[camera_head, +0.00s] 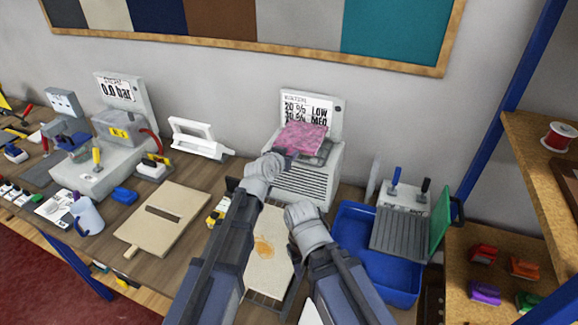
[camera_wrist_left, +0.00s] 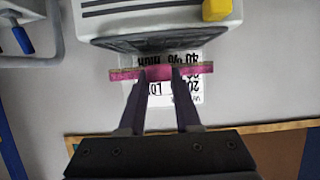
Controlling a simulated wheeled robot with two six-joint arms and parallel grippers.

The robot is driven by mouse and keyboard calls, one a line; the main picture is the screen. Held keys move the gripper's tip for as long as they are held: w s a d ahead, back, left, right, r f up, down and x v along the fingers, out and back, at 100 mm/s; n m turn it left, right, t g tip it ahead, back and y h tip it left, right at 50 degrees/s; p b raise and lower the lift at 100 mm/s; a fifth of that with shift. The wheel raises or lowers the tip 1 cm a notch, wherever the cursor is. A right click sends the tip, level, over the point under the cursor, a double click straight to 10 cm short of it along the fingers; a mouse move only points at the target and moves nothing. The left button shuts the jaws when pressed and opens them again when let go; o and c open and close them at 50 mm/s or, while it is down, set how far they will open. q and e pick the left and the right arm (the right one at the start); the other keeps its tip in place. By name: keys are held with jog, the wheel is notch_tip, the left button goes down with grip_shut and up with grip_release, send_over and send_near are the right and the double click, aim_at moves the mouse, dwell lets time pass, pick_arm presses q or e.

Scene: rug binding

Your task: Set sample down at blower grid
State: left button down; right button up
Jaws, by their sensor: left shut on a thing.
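The pink sample (camera_head: 303,137) is a flat, mottled piece with a tan edge. My left gripper (camera_head: 288,154) is shut on it, and the sample also shows edge-on between the fingers in the left wrist view (camera_wrist_left: 193,75). It is over the dark blower grid (camera_head: 318,152) on top of the white, slatted blower (camera_head: 302,182). The grid also shows just beyond the sample in the left wrist view (camera_wrist_left: 140,42). I cannot tell whether sample and grid touch. My right wrist is in front of the blower; its jaws do not show.
A display panel (camera_head: 325,111) stands behind the grid. A blue bin (camera_head: 352,221) and a device with a ridged grey plate (camera_head: 400,235) are to the right. A white handled frame (camera_head: 197,138) and a wooden board (camera_head: 163,220) are to the left.

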pick_arm(q)
jog(key=shift+f+b, duration=1.45)
jog(key=shift+f, duration=0.4)
jog(key=shift+f, duration=0.15)
jog(key=c, duration=0.6)
grip_release()
jog(key=shift+s+a+r, duration=0.1)
jog(key=shift+s+r, duration=0.2)
jog(key=shift+r, duration=0.1)
jog(key=p+v, duration=0.4)
jog(key=v, duration=0.7)
jog(key=shift+a+p, duration=0.15)
jog(key=shift+p, duration=0.2)
jog(key=shift+s, duration=0.1)
